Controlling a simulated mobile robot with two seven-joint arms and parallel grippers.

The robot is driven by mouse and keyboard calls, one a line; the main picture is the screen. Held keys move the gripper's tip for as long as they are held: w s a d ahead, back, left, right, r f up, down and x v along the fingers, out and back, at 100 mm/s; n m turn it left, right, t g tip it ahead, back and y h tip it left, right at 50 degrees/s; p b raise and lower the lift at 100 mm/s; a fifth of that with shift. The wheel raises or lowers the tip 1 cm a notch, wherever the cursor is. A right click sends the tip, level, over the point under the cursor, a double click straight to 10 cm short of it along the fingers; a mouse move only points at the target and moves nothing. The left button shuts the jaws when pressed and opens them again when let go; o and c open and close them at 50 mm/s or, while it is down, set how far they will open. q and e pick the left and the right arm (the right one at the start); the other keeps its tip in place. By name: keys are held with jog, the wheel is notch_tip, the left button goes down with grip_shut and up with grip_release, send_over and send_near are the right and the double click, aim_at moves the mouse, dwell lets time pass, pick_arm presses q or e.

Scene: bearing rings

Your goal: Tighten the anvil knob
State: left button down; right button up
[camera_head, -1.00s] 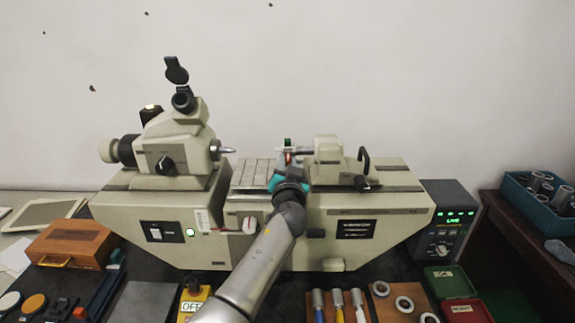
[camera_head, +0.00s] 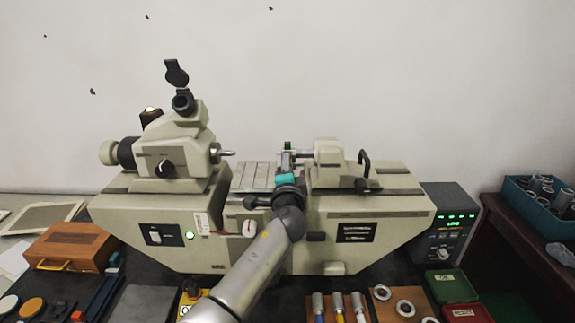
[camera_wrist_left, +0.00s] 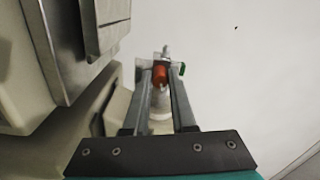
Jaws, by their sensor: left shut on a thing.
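My left gripper (camera_head: 287,162) reaches over the middle of the measuring machine (camera_head: 340,203), beside the tailstock (camera_head: 328,152) with its thin spindle. In the left wrist view its two grey fingers (camera_wrist_left: 161,80) are shut on an orange-red knob (camera_wrist_left: 160,76). I take this for the anvil knob; a metal pin and a small green part show just beyond it. In the head view the knob is hidden behind the gripper, and a small green part (camera_head: 288,146) shows above the fingers. My right gripper is not in view.
The machine's eyepiece head (camera_head: 175,150) stands left of the gripper, with a bare grooved stage (camera_head: 252,174) between. A black lever (camera_head: 363,165) is at right. A lit display box (camera_head: 450,222), wooden box (camera_head: 72,246) and blue crate (camera_head: 520,200) flank the machine.

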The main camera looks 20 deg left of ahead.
pick_arm(q)
jog(key=m+p, duration=0.1)
jog(key=m, duration=0.4)
dwell(0.5)
jog(key=c, duration=0.7)
grip_release()
jog(key=shift+c, duration=0.2)
jog(key=shift+s, duration=0.1)
jog(key=shift+s+d, duration=0.2)
jog(key=shift+s, duration=0.4)
jog(key=v, duration=1.3)
jog(key=shift+s, duration=0.4)
jog(key=shift+d+f, duration=0.1)
jog(key=shift+f, duration=0.05)
